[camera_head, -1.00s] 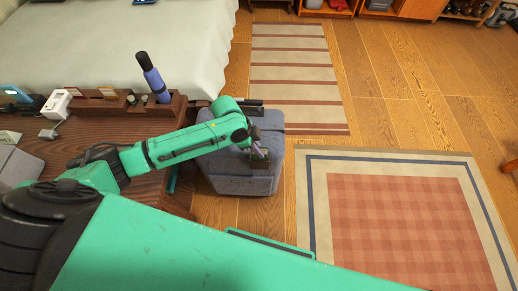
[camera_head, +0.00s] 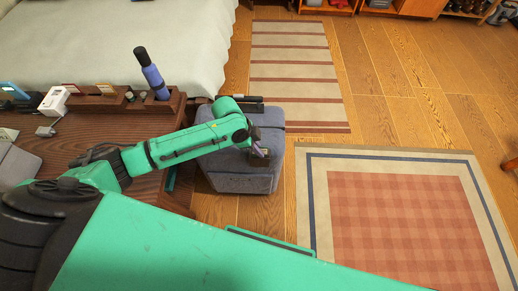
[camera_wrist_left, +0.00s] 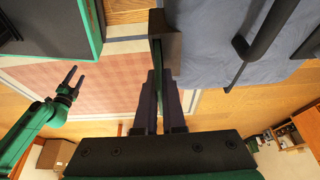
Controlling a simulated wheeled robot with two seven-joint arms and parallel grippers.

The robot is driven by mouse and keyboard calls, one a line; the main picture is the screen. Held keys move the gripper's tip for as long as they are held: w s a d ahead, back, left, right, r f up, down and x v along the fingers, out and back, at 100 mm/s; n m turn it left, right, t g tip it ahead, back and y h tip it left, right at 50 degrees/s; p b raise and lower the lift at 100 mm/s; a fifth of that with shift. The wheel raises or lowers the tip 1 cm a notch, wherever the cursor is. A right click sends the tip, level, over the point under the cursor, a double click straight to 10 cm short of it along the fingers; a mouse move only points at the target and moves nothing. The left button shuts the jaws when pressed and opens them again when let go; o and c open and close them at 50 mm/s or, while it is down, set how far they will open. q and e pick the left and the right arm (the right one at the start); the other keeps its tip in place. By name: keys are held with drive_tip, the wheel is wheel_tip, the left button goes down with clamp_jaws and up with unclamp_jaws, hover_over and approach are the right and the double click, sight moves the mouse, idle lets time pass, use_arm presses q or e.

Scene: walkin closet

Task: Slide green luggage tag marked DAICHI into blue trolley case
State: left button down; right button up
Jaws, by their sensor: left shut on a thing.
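The blue trolley case (camera_head: 240,178) stands upright on the floor beside the desk; its blue fabric also fills the upper right of the left wrist view (camera_wrist_left: 215,60). My left gripper (camera_head: 260,153) is at the case's right edge. In the left wrist view its fingers (camera_wrist_left: 158,85) are shut on the thin luggage tag (camera_wrist_left: 157,58), seen edge-on with a green edge. A dark holder-like piece (camera_wrist_left: 173,48) lies right beside the tag against the case. I cannot tell whether the tag is inside it. The DAICHI lettering is hidden. My right gripper (camera_wrist_left: 70,80) is open and empty, away from the case.
The case's black handle (camera_head: 243,99) stands up at its far side. A wooden desk (camera_head: 80,150) with a rack and a blue-black bottle (camera_head: 152,76) is on the left. A bed (camera_head: 120,40) is behind. Floor and a checked rug (camera_head: 400,220) are clear on the right.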

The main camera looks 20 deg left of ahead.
use_arm(q)
drive_tip(key=shift+f, duration=0.4)
drive_tip(key=c, duration=0.9)
unclamp_jaws()
drive_tip(key=shift+c, duration=0.2)
drive_tip(key=o, duration=0.4)
wheel_tip(320, 180, up, 8)
drive_tip(key=p, duration=0.8)
drive_tip(key=shift+r+p, duration=0.15)
drive_tip(key=shift+p, duration=0.15)
